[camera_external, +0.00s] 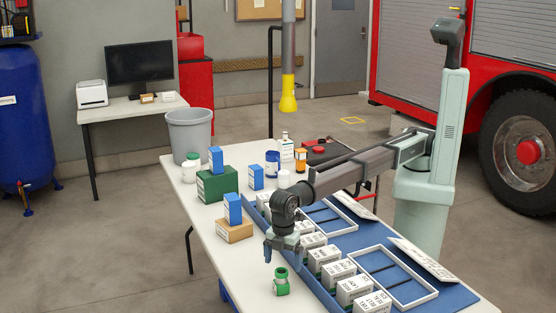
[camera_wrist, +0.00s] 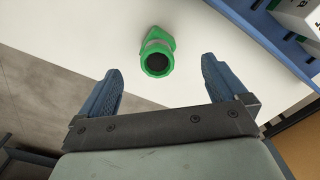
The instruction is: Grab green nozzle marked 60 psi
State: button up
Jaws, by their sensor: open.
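A green nozzle (camera_external: 281,282) with a pale band stands on the white table near its front left edge. In the wrist view the green nozzle (camera_wrist: 157,54) lies beyond my fingertips, roughly between them, with its dark round opening showing. No pressure marking is readable on it. My gripper (camera_external: 281,250) is above the nozzle in the external view, pointing down. In the wrist view my gripper (camera_wrist: 161,78) has its two blue fingers wide apart with nothing between them.
A blue tray (camera_external: 452,297) with several white labelled boxes (camera_external: 338,272) stands right of the nozzle. Blue boxes, a green box (camera_external: 216,184) and a cardboard box (camera_external: 234,231) stand farther back. Bare white tabletop (camera_external: 215,262) lies left of the nozzle.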

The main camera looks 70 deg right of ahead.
aim_at(281, 279)
jog(key=shift+w+a+f, duration=0.1)
jog(key=shift+f, duration=1.9)
jog(key=shift+w+a+f, duration=0.1)
jog(key=shift+f, duration=1.9)
jog(key=c, duration=1.3)
